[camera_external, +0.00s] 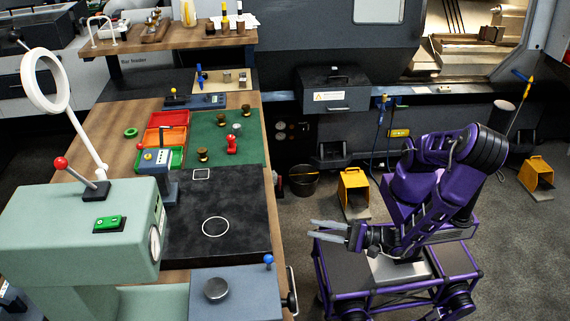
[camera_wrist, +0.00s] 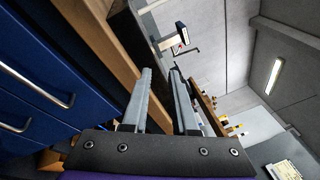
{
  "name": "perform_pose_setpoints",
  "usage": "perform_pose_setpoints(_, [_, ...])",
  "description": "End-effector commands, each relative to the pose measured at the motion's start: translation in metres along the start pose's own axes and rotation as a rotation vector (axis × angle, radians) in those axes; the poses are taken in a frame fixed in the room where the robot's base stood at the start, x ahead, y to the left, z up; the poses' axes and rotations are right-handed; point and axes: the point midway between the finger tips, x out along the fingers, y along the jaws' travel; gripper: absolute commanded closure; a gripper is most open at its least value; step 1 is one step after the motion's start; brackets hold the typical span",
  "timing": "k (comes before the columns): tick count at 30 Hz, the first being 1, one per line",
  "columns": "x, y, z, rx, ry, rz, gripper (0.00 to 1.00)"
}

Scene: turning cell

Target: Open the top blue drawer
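The top blue drawer (camera_wrist: 58,68) shows at the left of the wrist view, just under the bench edge, with a silver bar handle (camera_wrist: 38,86). It looks shut. A second blue drawer with a similar handle (camera_wrist: 14,126) lies below it. My gripper (camera_wrist: 160,72) is open and empty, its two grey fingers apart and to the right of the drawer handles, touching neither. In the external view my gripper (camera_external: 318,230) points left toward the bench, with a gap to the bench's right side. The drawer fronts are hidden in that view.
The wooden bench edge (camera_wrist: 98,38) runs close to my fingers in the wrist view. On the bench (camera_external: 120,128) stand a green machine (camera_external: 75,225) and a grey-blue box (camera_external: 240,297). A bucket (camera_external: 303,181) and yellow pedal (camera_external: 354,187) are on the floor behind my gripper.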

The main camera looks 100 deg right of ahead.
Motion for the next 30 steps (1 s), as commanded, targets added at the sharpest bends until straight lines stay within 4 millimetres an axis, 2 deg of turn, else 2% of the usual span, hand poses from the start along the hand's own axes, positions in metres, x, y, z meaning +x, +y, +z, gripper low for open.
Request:
perform_pose_setpoints(1, [-0.029,0.04,-0.004,-0.119,-0.045,0.099,0.73])
perform_pose_setpoints(3, [-0.062,0.079,-0.014,-0.262,-0.089,0.208,0.73])
perform_pose_setpoints(4, [-0.075,0.092,-0.018,-0.314,-0.107,0.245,0.73])
perform_pose_setpoints(7, [-0.106,0.122,-0.033,-0.445,-0.149,0.334,0.73])
perform_pose_setpoints(11, [-0.121,0.137,-0.043,-0.519,-0.173,0.381,0.73])
perform_pose_setpoints(14, [-0.116,0.141,-0.043,-0.525,-0.172,0.385,0.73])
perform_pose_setpoints(17, [-0.102,0.147,-0.043,-0.522,-0.171,0.382,0.73])
perform_pose_setpoints(30, [-0.013,0.184,-0.037,-0.519,-0.169,0.38,0.73])
